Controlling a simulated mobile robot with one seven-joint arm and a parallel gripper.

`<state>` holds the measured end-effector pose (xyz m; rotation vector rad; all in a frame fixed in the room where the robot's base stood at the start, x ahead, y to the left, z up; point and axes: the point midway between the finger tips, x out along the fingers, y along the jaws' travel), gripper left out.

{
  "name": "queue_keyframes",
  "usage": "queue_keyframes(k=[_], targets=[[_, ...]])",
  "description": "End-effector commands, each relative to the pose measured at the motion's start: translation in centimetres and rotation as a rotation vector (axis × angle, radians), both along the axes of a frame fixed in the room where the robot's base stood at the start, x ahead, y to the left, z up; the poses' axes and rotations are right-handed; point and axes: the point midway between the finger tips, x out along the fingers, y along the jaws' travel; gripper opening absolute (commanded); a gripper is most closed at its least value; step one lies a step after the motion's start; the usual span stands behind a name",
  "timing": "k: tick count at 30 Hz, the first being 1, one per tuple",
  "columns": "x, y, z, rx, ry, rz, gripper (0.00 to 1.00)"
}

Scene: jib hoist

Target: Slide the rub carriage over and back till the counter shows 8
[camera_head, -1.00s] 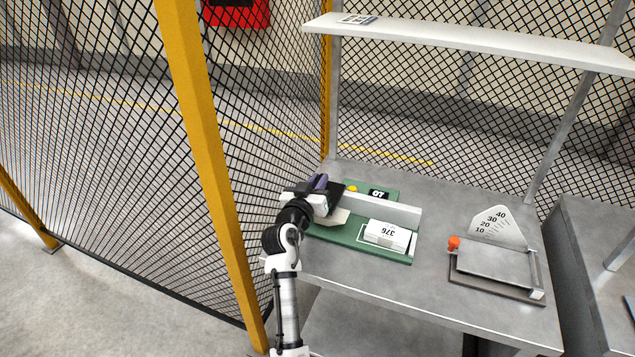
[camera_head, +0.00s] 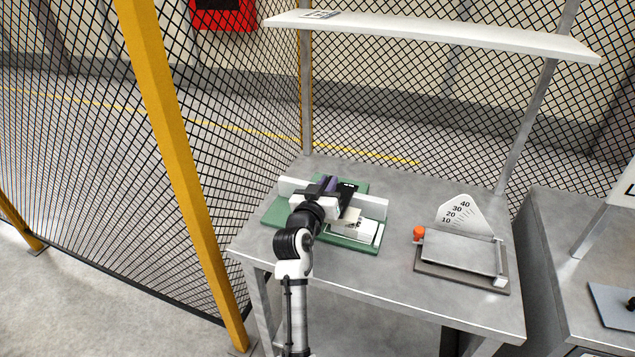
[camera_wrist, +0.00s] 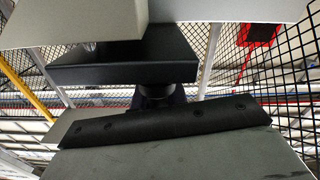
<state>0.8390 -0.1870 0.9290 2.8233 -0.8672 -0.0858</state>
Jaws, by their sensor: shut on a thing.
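The rub tester has a green base (camera_head: 276,212) with a long white rail (camera_head: 372,206) across it, on the grey bench. My gripper (camera_head: 328,188) is shut on the purple grip of the rub carriage (camera_head: 332,183), near the middle of the rail. The carriage's dark body shows beside my jaws, and a pale flap or sheet (camera_head: 347,217) sticks out at its right front. The counter (camera_head: 348,184) is mostly hidden behind the carriage, and I cannot read its digits. In the wrist view, dark and grey parts fill the picture close up.
A white shelf (camera_head: 430,35) hangs above. A yellow post (camera_head: 175,165) and mesh fence stand left.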

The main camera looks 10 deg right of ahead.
Motion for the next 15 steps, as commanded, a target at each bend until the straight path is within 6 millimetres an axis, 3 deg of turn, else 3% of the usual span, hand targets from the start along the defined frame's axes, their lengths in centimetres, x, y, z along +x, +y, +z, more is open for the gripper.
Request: queue_keyframes(k=[7, 15], targets=[[-1.7, -2.4, 0.1, -0.002, 0.0, 0.0, 0.0], [-2.2, -3.2, 0.0, -0.002, 0.001, -0.001, 0.0]])
